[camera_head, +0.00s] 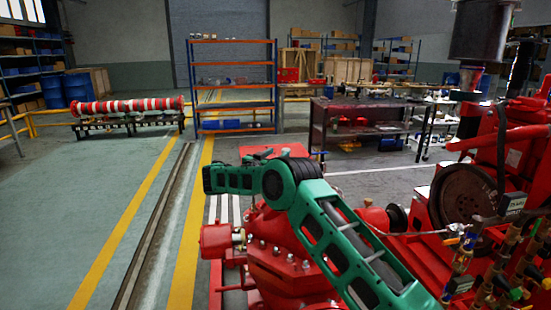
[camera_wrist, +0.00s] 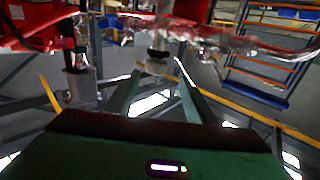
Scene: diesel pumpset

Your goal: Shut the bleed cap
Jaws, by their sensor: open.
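In the wrist view, my gripper (camera_wrist: 158,76) reaches forward with its two fingers apart, and a gap shows between them. A small pale rounded fitting (camera_wrist: 157,66) with a dark band above it sits in line with that gap, under a shiny metal pipe (camera_wrist: 240,43). It may be the bleed cap, but I cannot tell for sure, nor whether it is open or shut. I see no clear contact between the fingers and it. In the head view my green arm stretches across the red pumpset (camera_head: 280,270), and my gripper cannot be made out.
Pipework with coloured valve handles (camera_head: 515,290) and a dark flywheel (camera_head: 467,197) stand at the right. A grey cylindrical part (camera_wrist: 80,88) hangs left of my fingers in the wrist view. A workbench (camera_head: 365,115) and a shelf rack (camera_head: 233,85) stand behind.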

